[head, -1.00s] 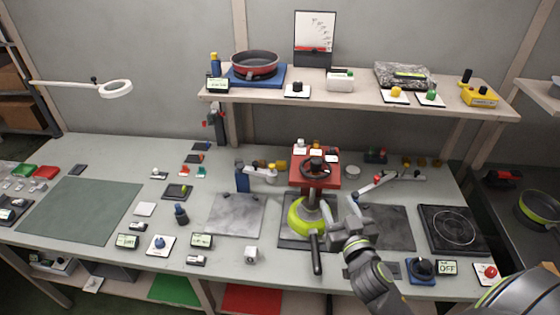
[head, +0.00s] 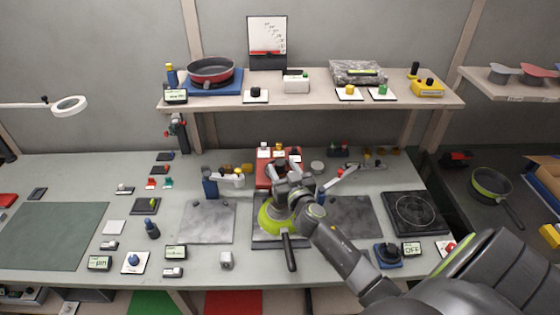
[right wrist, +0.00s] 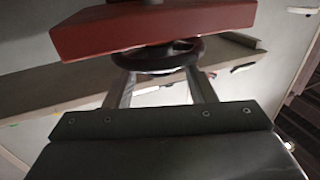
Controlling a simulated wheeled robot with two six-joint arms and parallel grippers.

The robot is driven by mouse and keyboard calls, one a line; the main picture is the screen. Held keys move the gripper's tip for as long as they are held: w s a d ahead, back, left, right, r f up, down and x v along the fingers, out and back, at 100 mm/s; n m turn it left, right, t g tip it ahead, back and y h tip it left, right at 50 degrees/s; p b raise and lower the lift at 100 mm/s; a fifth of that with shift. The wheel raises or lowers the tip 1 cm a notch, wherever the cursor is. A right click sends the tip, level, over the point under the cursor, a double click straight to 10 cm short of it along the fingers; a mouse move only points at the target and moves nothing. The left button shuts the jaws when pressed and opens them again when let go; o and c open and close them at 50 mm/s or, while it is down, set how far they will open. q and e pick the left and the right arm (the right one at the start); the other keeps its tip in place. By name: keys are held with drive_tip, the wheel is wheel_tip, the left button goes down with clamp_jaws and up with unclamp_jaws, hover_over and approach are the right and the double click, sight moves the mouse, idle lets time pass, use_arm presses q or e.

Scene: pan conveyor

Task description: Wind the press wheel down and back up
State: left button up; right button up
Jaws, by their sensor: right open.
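The press has a red head (head: 262,179) with a dark round wheel (head: 272,168) on top, partly hidden by my right gripper (head: 284,183). A lime-green pan (head: 273,217) sits under the press, its black handle toward the front edge. My right gripper is open and empty, at the front right of the wheel. In the right wrist view, the two spread fingers of the right gripper (right wrist: 160,82) point at the wheel (right wrist: 155,66). The wheel's rim appears at the fingertips; I cannot tell whether they touch it. The red head (right wrist: 150,28) shows beyond. My left gripper is not in view.
A shelf (head: 320,97) with a red pan (head: 211,69) and small items runs behind the press. Grey slabs flank the press. A black hob (head: 417,213) and an OFF display (head: 411,249) lie to the right. The green mat (head: 50,236) at left is clear.

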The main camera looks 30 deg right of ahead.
sight(277, 167)
drive_tip(key=shift+x, duration=1.5)
drive_tip(key=c, duration=0.9)
drive_tip(key=shift+f+m+h+b, duration=0.25)
drive_tip(key=shift+m+h+b, duration=0.25)
drive_tip(key=shift+b, duration=0.4)
drive_tip(key=shift+c, duration=0.2)
drive_tip(key=m+g+h+b, duration=1)
drive_tip(key=g+h+b, duration=0.1)
drive_tip(key=b, duration=0.9)
drive_tip(key=shift+h+b, duration=0.4)
drive_tip(key=shift+r+m+g+h+b, duration=0.15)
drive_tip(key=shift+m+g+h+b, duration=0.25)
drive_tip(key=shift+m+g+b, duration=0.6)
drive_tip(key=shift+g, duration=0.3)
drive_tip(key=o, duration=0.9)
